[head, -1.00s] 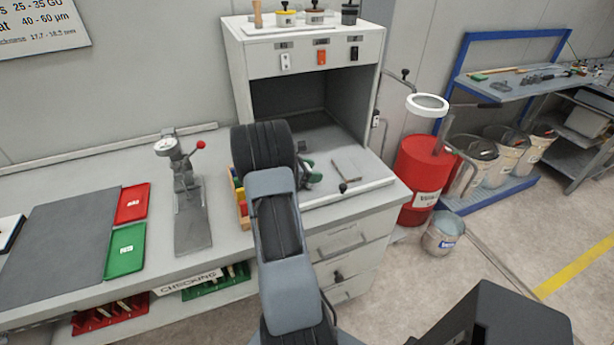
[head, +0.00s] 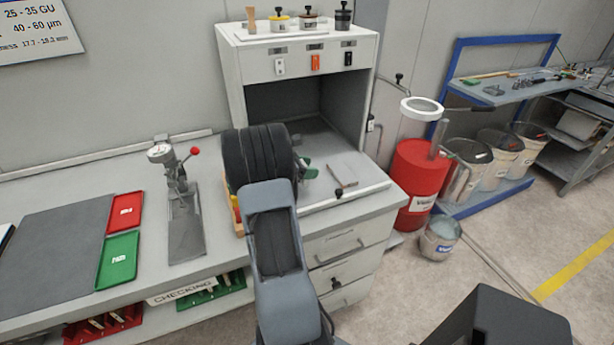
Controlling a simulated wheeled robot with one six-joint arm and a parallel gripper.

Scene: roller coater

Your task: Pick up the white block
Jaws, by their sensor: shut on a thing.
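My dark ribbed arm stands in the middle of the head view, in front of the bench. My gripper is hidden behind the arm, so neither its fingers nor anything held in them shows. A green object (head: 308,170) sticks out at the arm's right side, at the booth's front.
A gauge stand (head: 183,205) is on the bench left of my arm, with a red tray (head: 124,212) and a green tray (head: 118,260) farther left. The grey booth (head: 352,105) stands behind. A red drum (head: 416,190) and bucket (head: 438,240) are on the floor at right.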

